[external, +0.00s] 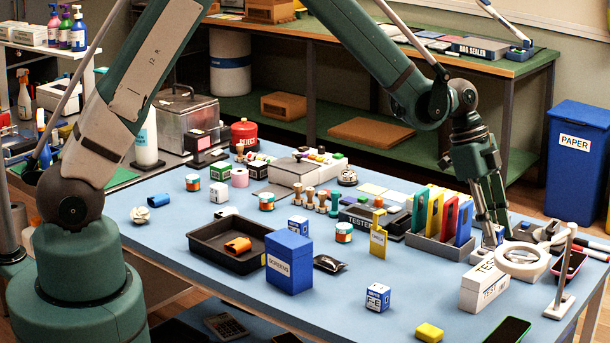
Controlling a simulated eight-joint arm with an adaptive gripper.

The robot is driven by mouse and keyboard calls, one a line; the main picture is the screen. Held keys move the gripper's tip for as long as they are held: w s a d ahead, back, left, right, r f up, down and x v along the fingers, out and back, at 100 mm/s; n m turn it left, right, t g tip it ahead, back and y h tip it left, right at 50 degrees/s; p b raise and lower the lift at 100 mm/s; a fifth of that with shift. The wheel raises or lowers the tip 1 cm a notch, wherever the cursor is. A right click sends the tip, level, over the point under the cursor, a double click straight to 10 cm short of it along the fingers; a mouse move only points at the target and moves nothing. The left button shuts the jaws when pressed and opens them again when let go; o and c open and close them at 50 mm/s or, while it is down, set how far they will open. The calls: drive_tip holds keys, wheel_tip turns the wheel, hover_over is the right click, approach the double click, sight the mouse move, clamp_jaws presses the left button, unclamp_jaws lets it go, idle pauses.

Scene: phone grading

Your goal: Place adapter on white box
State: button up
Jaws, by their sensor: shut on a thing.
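My gripper (490,228) points down at the right side of the blue table, just right of the coloured folders. Its fingers are shut on a small pale thing, mostly hidden by them, which I take to be the adapter. A white box (481,294) with "TEST" lettering stands on the table just in front of and below the gripper. The gripper is behind this box, apart from it in the picture. I cannot tell the exact height of the fingertips above the table.
A white ring (521,258) sits just right of the white box. A grey rack with coloured folders (442,215) stands close on the left. A white stand (562,290) rises at the right. The table between the F-E cube (377,297) and white box is clear.

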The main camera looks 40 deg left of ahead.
sight(491, 248)
drive_tip(key=shift+f, duration=0.2)
drive_tip(key=shift+f, duration=1.9)
drive_tip(key=shift+f, duration=0.15)
drive_tip(key=o, duration=0.8)
drive_tip(key=shift+r, duration=0.25)
drive_tip(key=v, duration=1.2)
drive_tip(key=shift+a, duration=0.1)
